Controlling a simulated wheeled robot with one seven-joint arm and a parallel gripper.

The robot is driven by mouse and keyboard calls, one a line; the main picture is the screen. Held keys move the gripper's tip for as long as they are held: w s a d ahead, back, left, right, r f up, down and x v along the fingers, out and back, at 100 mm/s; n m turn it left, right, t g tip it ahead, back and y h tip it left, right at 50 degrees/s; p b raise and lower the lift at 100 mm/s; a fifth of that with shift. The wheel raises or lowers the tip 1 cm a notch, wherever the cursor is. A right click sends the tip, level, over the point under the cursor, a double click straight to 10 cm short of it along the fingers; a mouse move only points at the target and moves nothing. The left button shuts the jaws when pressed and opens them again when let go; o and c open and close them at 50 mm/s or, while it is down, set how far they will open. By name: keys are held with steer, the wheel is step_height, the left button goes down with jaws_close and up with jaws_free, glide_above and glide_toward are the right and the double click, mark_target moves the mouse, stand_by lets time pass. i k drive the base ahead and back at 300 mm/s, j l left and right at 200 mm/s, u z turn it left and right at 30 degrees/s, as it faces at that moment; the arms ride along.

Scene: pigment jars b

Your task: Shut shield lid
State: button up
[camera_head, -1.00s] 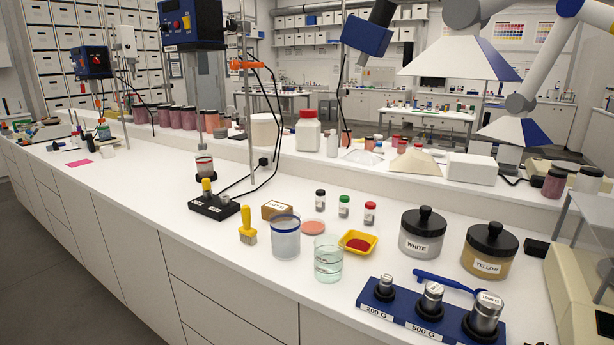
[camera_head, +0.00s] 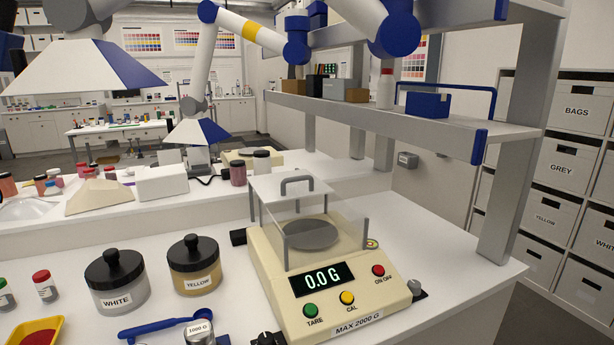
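The balance (camera_head: 330,312) stands on the white counter, cream coloured, with its display reading 0.0 G. A clear shield with thin grey posts stands around its round grey pan (camera_head: 311,234). The shield lid (camera_head: 272,187) is a pale see-through plate with a grey arched handle (camera_head: 297,182), toward the back of the shield top. The front part of the top looks clearer than the back, but I cannot tell for sure how far the lid covers it. My gripper is not in view.
White (camera_head: 118,284) and yellow (camera_head: 194,267) pigment jars with black lids stand left of the balance. A blue spoon (camera_head: 160,324) and a 1000 G weight (camera_head: 200,332) lie front left. A grey shelf post (camera_head: 510,180) rises at right.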

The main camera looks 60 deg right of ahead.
mark_target(271, 189)
steer(key=z, duration=1.05)
steer(key=j+u, duration=0.1)
